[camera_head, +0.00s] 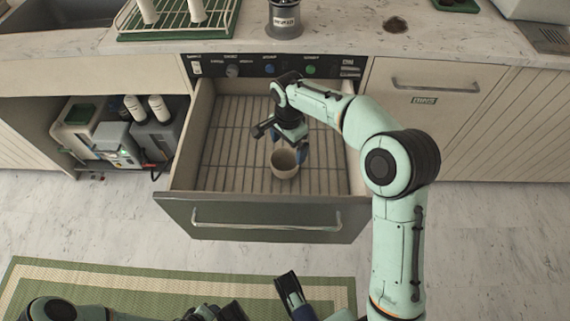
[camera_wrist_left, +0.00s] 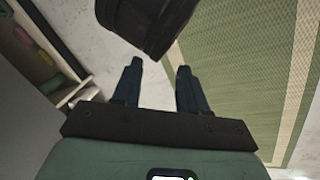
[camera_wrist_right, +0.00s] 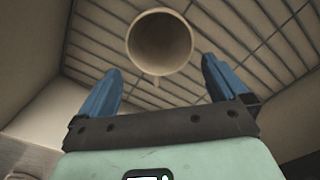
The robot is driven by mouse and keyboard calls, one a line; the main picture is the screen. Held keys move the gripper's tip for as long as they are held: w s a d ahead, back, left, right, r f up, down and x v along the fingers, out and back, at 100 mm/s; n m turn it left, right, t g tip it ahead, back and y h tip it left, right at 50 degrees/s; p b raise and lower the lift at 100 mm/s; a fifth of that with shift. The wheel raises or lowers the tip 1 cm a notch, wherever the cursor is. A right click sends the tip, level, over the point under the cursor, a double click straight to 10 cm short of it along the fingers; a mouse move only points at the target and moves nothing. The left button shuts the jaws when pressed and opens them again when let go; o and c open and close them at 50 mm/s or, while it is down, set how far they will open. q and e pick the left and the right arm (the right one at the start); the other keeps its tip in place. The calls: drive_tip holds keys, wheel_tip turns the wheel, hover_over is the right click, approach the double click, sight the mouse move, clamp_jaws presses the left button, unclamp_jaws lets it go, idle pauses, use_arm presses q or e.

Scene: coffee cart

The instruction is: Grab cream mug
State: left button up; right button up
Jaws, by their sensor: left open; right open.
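The cream mug (camera_head: 284,164) stands upright on the slatted floor of the open drawer (camera_head: 225,150), right of its middle. My right gripper (camera_head: 287,150) is inside the drawer, just above the mug. In the right wrist view the mug's open rim (camera_wrist_right: 160,42) shows empty, beyond and between the two blue fingertips (camera_wrist_right: 160,72), which are apart and not around it. A small handle points toward the gripper. My left gripper (camera_wrist_left: 157,70) is open and empty, low in front of the drawer; it shows partly in the head view (camera_head: 262,295).
The drawer's front panel and handle (camera_head: 265,227) stand out over the floor. A green-edged mat (camera_head: 150,275) lies on the floor. The counter above holds a dish rack (camera_head: 180,20) and a grey container (camera_head: 284,18). An open shelf with bottles (camera_head: 145,108) is at left.

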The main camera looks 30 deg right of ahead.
hover_over(287, 169)
wheel_tip(287, 169, down, 5)
drive_tip(key=shift+r+b, duration=0.2)
drive_tip(key=shift+b, duration=0.25)
wheel_tip(287, 169, down, 5)
drive_tip(key=shift+r+b, duration=0.15)
drive_tip(key=shift+b, duration=0.65)
use_arm(q)
drive_tip(key=shift+t, duration=0.5)
drive_tip(key=w+a+f, duration=0.2)
drive_tip(key=w+f, duration=0.1)
drive_tip(key=shift+w, duration=0.15)
use_arm(e)
drive_tip(key=shift+r, duration=0.1)
drive_tip(key=c, duration=0.9)
